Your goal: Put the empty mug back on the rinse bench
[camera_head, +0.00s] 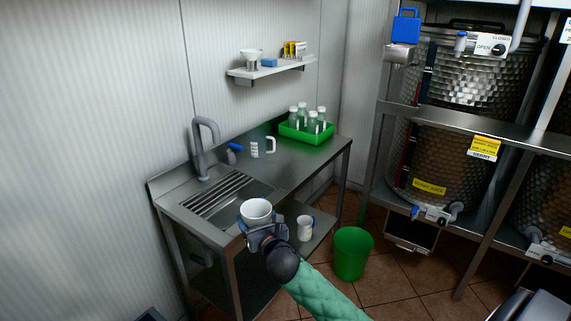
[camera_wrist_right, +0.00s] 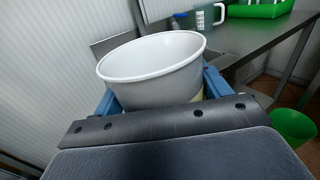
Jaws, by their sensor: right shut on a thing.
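My right gripper (camera_head: 266,234) is shut on a white mug (camera_head: 256,210), which it holds upright over the front edge of the rinse bench. In the right wrist view the mug (camera_wrist_right: 155,68) sits between the two blue fingers, its inside plain white where it shows. The steel rinse bench (camera_head: 295,163) stands against the wall, with a sink and slatted drainer (camera_head: 217,198) at its left end. The mug's underside is hidden by the gripper. My left gripper is not in view.
On the bench stand a measuring jug (camera_head: 256,149), a blue-topped bottle (camera_head: 232,154) and a green tray (camera_head: 293,135) of bottles. A white jug (camera_head: 305,228) is on the lower shelf. A green bin (camera_head: 352,254) stands right of the bench. The bench's middle is clear.

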